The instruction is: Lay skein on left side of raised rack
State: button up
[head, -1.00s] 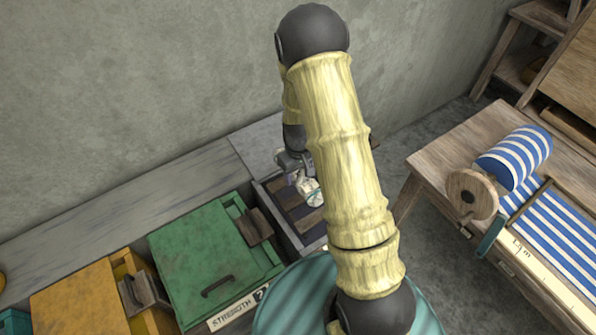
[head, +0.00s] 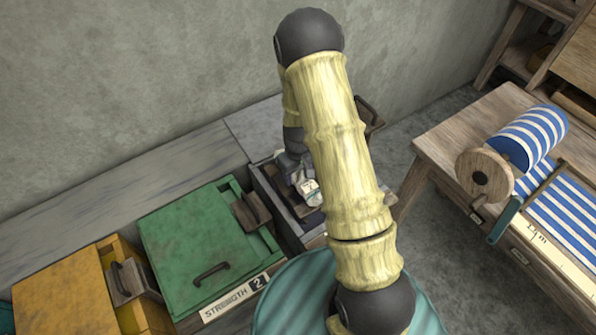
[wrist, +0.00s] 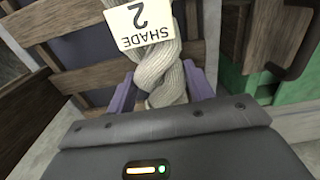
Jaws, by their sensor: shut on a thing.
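A pale twisted skein (wrist: 165,75) with a white tag reading "SHADE 2" is between the purple fingers of my gripper (wrist: 160,93) in the wrist view. My gripper is shut on it. In the head view, my gripper (head: 297,172) is low over the grey box, and the skein's white tag (head: 311,192) shows beside it. Brown wooden slats of the rack (wrist: 85,72) lie behind and left of the skein in the wrist view. My arm hides much of the box and rack in the head view; contact between skein and slats is unclear.
A green box (head: 195,240) labelled "STRENGTH 2" stands left of the grey box (head: 288,238), with a yellow box (head: 65,290) beyond it. A wall rises behind. At right is a wooden table (head: 445,140) with a blue-striped cloth roll (head: 528,138).

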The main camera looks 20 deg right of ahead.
jog(key=shift+f, duration=0.45)
jog(key=o, duration=1.1)
jog(key=shift+o, duration=0.2)
jog(key=shift+r, duration=0.15)
notch_tip(320, 180, up, 17)
jog(key=shift+b, duration=0.35)
jog(key=shift+r, duration=0.1)
